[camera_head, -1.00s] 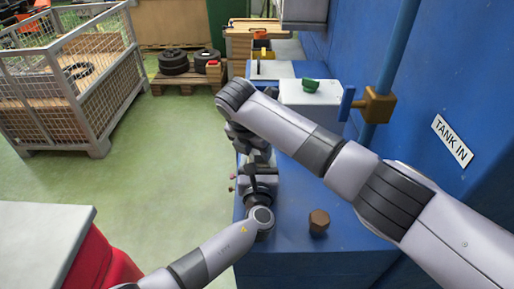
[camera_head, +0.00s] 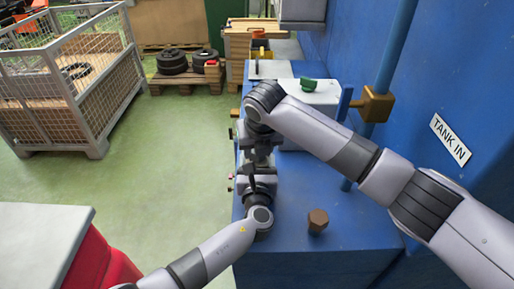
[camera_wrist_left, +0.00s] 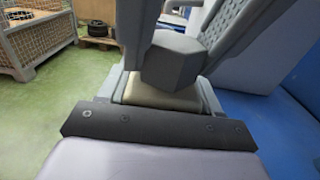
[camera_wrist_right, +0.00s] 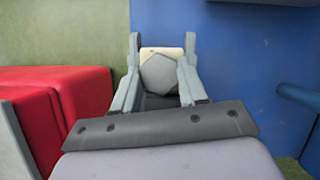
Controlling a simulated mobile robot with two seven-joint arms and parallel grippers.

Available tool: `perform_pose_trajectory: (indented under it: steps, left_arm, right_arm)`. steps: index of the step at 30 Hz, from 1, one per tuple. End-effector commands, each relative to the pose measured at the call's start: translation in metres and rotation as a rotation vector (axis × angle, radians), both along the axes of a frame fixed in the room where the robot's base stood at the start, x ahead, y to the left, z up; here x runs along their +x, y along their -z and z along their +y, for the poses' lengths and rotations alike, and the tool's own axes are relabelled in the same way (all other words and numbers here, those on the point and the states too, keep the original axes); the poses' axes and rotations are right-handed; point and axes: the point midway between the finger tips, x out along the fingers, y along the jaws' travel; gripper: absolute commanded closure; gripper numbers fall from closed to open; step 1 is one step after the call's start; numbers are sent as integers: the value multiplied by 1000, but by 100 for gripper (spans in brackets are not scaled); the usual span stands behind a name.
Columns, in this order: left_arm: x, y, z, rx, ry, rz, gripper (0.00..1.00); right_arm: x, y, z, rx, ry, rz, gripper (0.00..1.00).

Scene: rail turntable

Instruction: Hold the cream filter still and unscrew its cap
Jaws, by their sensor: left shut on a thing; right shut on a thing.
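The cream filter (camera_wrist_left: 165,95) is between the fingers of my left gripper (camera_wrist_left: 163,90) in the left wrist view, and my left gripper is shut on it. Its grey hexagonal cap (camera_wrist_right: 159,75) is between the fingers of my right gripper (camera_wrist_right: 159,78) in the right wrist view, and my right gripper is shut on it. A strip of the cream body shows just beyond the cap there. The cap (camera_wrist_left: 172,66) also shows in the left wrist view, against the cream part. In the head view my arms hide the filter and cap.
A blue bench (camera_head: 300,262) carries a brown hexagonal piece (camera_head: 318,220) and a white box (camera_head: 325,95) with a green piece (camera_head: 308,84) on top. A blue wall and pipe (camera_head: 396,45) bound the right. Green floor is open at left, beyond a red-sided, white-topped unit (camera_head: 45,225).

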Motion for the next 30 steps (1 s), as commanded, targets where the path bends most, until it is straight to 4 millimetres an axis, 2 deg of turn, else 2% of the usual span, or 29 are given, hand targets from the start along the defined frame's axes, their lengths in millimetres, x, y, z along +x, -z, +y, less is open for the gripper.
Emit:
perform_pose_trajectory:
  steps: [9, 19, 20, 21, 22, 28, 29, 30]
  left_arm:
    - [-1, 1, -1, 0, 2, 1, 91]
    - [-1, 1, -1, 0, 2, 1, 91]
    - [-1, 1, -1, 0, 2, 1, 91]
    - [-1, 1, -1, 0, 2, 1, 91]
    - [-1, 1, -1, 0, 2, 1, 91]
    - [-1, 1, -1, 0, 2, 1, 91]
    - [-1, 1, -1, 0, 2, 2, 91]
    - [-1, 1, -1, 0, 2, 1, 91]
  right_arm:
    - [2, 0, -4, -1, -302, -2, 95]
    - [1, 0, -3, -2, -343, -2, 95]
    - [1, 0, -3, -2, -343, -2, 48]
    - [1, 0, -3, -2, -343, -2, 35]
    - [1, 0, -3, -2, -342, -2, 28]
    - [1, 0, -3, -1, -343, -1, 28]
    - [1, 0, -3, -1, -343, -1, 23]
    - [1, 0, -3, -1, -343, -1, 23]
